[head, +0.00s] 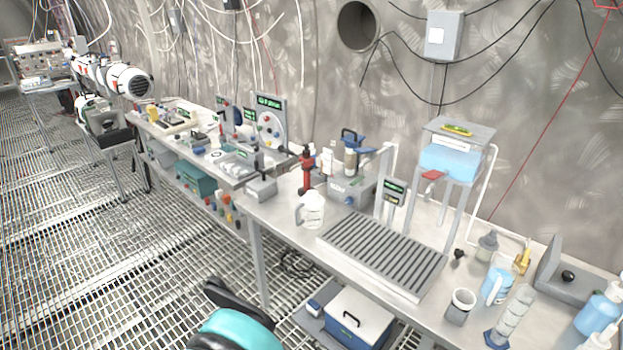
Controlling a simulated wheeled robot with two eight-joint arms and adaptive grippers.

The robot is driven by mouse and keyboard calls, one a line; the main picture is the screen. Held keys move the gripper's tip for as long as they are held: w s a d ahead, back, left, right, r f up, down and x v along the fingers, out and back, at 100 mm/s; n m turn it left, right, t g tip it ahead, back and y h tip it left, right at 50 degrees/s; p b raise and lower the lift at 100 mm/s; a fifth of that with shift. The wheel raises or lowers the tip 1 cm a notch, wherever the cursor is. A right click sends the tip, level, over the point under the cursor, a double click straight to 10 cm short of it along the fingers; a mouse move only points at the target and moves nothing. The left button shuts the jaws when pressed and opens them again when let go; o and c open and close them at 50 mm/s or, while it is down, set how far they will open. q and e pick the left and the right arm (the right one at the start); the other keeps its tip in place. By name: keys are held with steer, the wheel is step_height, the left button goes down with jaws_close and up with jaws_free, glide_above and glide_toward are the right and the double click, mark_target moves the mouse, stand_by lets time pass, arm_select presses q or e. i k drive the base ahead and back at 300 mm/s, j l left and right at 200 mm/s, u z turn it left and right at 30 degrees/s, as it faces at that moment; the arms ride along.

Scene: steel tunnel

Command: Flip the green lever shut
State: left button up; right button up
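I cannot make out a green lever with certainty. A small yellow-green piece (457,129) lies on top of the stand with the light-blue tank on the bench; it is too small to tell what it is. An upright grey panel (270,125) farther left has a green-lettered sign and small coloured knobs, too small to tell apart.
A ribbed drain tray (385,252) lies on the near bench. A blue-and-grey box (357,320) sits below. The grated floor (120,270) at left is mostly clear.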

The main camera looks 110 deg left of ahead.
mark_target(361, 178)
steer(key=u, duration=3.55)
steer(key=i+j, duration=0.25)
steer(key=j, duration=0.15)
steer(key=i+j, duration=0.25)
steer(key=j, duration=0.15)
steer(key=i+j, duration=0.3)
steer(key=j+z, duration=0.05)
steer(key=j, duration=0.05)
